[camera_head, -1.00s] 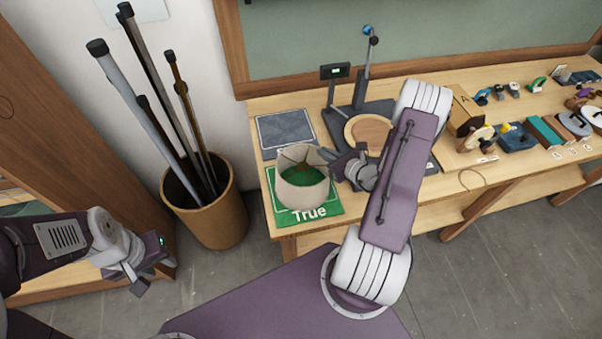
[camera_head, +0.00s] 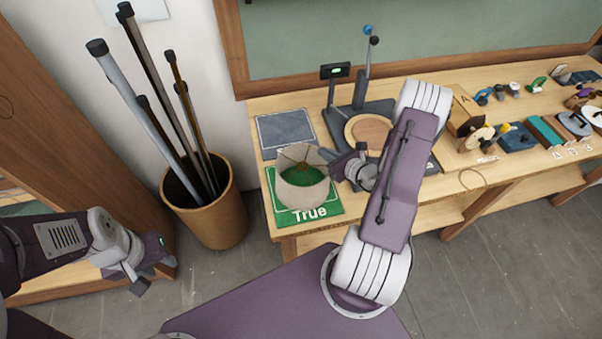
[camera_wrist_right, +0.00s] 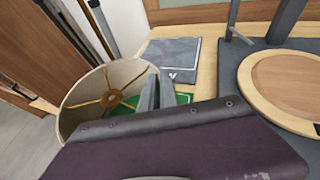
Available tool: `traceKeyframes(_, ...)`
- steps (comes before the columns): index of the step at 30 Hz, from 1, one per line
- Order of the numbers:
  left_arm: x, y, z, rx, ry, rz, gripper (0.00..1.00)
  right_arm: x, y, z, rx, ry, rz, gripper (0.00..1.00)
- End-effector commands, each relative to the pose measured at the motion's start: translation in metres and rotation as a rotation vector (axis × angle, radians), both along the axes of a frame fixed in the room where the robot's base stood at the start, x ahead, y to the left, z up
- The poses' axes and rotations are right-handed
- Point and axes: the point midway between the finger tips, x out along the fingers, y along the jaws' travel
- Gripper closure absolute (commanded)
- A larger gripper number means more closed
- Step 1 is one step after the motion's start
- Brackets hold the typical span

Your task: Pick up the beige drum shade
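The beige drum shade (camera_head: 302,191) is at the left end of the workbench, over the green mat marked "True" (camera_head: 328,208). Its open top shows a brass spider fitting, also visible in the right wrist view (camera_wrist_right: 88,82). My right gripper (camera_head: 338,168) is at the shade's right side. In the right wrist view its fingers (camera_wrist_right: 155,92) are close together at the shade's rim and appear shut on the wall; the tips are partly hidden. Whether the shade touches the mat is hard to tell. My left gripper (camera_head: 150,268) is away from the bench at lower left, its fingers unclear.
A grey square pad (camera_head: 286,131) lies behind the shade. A dark stand (camera_head: 360,105) with a round wooden disc (camera_head: 369,131) is to its right. A tall bin (camera_head: 215,215) of poles stands left of the bench. Several small parts crowd the bench's right side.

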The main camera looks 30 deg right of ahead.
Motion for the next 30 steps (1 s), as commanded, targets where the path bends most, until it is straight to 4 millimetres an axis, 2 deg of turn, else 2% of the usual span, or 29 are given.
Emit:
traceKeyframes(19, 0.000, 0.000, -0.001, 0.000, 0.000, 0.000, 0.64, -0.001, 0.000, 0.000, 0.001, 0.005, -0.001, 1.00)
traceKeyframes(23, 0.000, 0.000, -0.004, 0.000, 0.000, 0.000, 0.64, 0.000, 0.000, 0.011, -0.002, 0.003, 0.001, 1.00)
traceKeyframes(28, 0.000, 0.000, -0.009, 0.000, 0.000, 0.000, 0.64, 0.000, 0.000, 0.039, -0.005, -0.001, 0.000, 1.00)
traceKeyframes(30, 0.000, 0.000, -0.011, 0.000, 0.000, 0.000, 0.64, 0.002, -0.016, 0.048, -0.007, -0.004, -0.002, 1.00)
